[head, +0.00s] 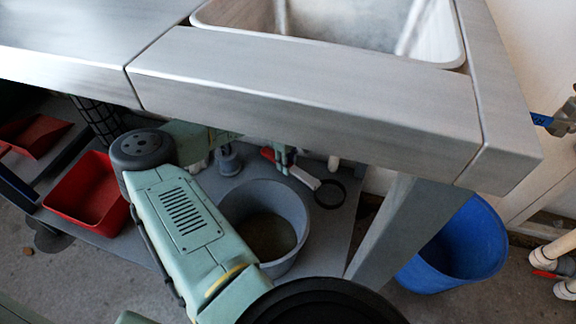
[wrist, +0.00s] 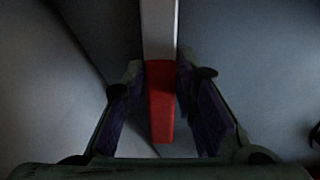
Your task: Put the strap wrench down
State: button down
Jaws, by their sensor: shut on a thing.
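The strap wrench has a red grip, a pale bar (head: 304,177) and a black loop (head: 330,194) at its far end. It is under the sink bench, low over the grey lower shelf (head: 225,185), beyond the grey bucket. I cannot tell if it touches the shelf. My gripper (head: 284,160) is shut on the wrench near its red grip. In the wrist view my two fingers (wrist: 160,95) stand on either side of the red grip (wrist: 160,110), and the pale bar (wrist: 159,30) runs away from me. The loop is outside the wrist view.
A grey bucket (head: 290,205) stands close in front of the wrench. A red tray (head: 85,195) lies at the left, a blue bin (head: 455,245) at the right. The bench front (head: 310,110) hangs above my arm, and a bench leg (head: 395,230) stands right of the bucket.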

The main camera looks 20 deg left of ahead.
jog(key=shift+f, duration=0.45)
jog(key=shift+f, duration=0.15)
jog(key=c, duration=1.3)
grip_release()
notch_tip(320, 180, up, 12)
jog(key=p, duration=0.4)
jog(key=shift+r, duration=0.2)
